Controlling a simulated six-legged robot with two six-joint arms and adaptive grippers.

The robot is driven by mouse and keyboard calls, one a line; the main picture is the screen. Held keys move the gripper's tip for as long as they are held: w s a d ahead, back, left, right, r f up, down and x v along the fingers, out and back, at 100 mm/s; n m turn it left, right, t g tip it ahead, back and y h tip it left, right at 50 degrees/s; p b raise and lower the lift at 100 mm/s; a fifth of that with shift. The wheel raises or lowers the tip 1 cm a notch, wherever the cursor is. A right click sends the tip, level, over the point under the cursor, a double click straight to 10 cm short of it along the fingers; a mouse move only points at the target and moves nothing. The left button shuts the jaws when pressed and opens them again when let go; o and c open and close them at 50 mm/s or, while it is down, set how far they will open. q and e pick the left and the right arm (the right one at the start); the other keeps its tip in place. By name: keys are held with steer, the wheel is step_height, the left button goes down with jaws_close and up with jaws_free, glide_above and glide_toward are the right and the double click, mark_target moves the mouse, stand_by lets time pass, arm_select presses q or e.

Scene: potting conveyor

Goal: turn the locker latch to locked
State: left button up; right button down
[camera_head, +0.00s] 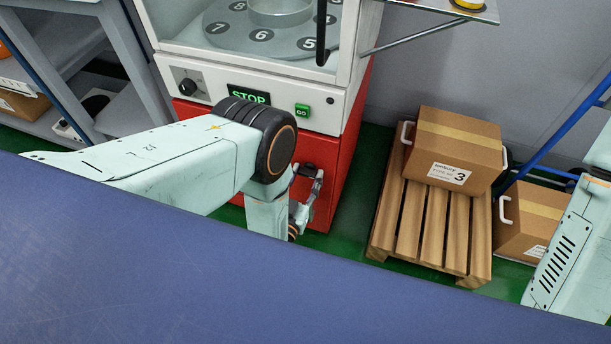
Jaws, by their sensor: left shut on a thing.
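The red locker (338,160) is the lower part of the white-topped machine in the middle of the view. Its latch is a small dark piece (308,169) on the red front, mostly hidden by my gripper. My left arm reaches in from the left, and my left gripper (308,198) is at the latch, shut on it as far as shows. Its fingers are partly covered by my own wrist, and the latch's angle is hard to make out. Of my right arm only a pale link shows at the right edge; its gripper is outside the view.
Above the locker are a dark knob (187,87), a STOP display (248,96) and a green GO button (302,110). A wooden pallet (428,222) with a cardboard box (455,145) stands to the right. Another box (530,220) is beside it. Grey shelving (95,45) is at left.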

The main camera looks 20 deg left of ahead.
arm_select(q)
steer(key=shift+r, duration=0.15)
steer(key=n+p, duration=0.1)
steer(key=n, duration=0.2)
steer(key=shift+w+r+n, duration=0.1)
steer(key=shift+n, duration=0.3)
steer(key=n+p, duration=0.1)
steer(key=n, duration=0.3)
steer(key=shift+a+n+p, duration=0.15)
steer(key=shift+n+p, duration=0.15)
steer(key=shift+p, duration=0.1)
steer(key=n+p, duration=0.1)
steer(key=n, duration=0.4)
steer(key=shift+a, duration=0.1)
steer(key=shift+a+f+n+p, duration=0.1)
steer(key=shift+f+n+p, duration=0.05)
steer(key=shift+n, duration=1)
steer(key=shift+f+n+p, duration=0.1)
steer(key=shift+n+p, duration=0.05)
steer(key=shift+n, duration=1)
steer(key=o, duration=1.1)
steer(key=shift+f, duration=0.1)
steer(key=shift+o, duration=0.2)
